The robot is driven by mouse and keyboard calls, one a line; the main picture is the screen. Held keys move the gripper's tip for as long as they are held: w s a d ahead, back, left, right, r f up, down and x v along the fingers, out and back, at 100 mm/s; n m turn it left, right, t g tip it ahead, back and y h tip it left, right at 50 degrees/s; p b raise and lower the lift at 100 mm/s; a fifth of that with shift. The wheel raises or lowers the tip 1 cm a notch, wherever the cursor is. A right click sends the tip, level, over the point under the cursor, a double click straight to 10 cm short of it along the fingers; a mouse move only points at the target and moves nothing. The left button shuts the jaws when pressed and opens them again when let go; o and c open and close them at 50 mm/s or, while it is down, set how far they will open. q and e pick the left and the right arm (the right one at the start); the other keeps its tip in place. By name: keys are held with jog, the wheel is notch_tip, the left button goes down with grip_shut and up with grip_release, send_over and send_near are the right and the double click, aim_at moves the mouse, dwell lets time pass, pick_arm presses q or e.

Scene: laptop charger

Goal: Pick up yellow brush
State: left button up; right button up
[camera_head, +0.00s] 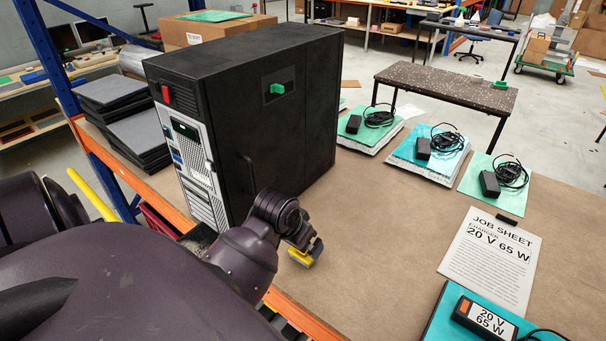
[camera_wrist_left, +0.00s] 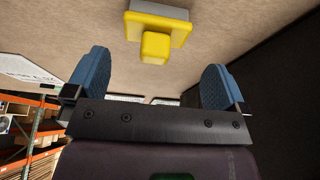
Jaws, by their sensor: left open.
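The yellow brush (camera_wrist_left: 160,30) lies on the brown tabletop in the left wrist view, a flat yellow block with a smaller yellow knob and a grey part at its far edge. It sits ahead of the space between my fingers, with a visible gap. In the head view the yellow brush (camera_head: 300,258) is partly hidden by my left gripper (camera_head: 311,246) at the front of the table. The left wrist view shows my left gripper (camera_wrist_left: 152,78) open, its two blue finger pads wide apart with nothing between them. My right gripper is not in view.
A black computer tower (camera_head: 255,110) stands close beside my left arm. To the right lie a job sheet (camera_head: 490,258) reading 20 V 65 W and a labelled charger (camera_head: 485,318). Several chargers on mats line the back. The table's middle is clear.

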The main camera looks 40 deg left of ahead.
pick_arm(q)
jog(key=shift+d+x, duration=0.15)
jog(key=shift+x, duration=1.05)
jog(key=shift+d+x, duration=0.1)
jog(key=shift+x, duration=1.05)
jog(key=shift+c, duration=0.2)
jog(key=c, duration=0.9)
notch_tip(320, 180, up, 19)
jog(key=shift+w+a+f, duration=0.1)
jog(key=shift+f, duration=0.15)
jog(key=shift+c, duration=0.2)
jog(key=shift+r, duration=0.7)
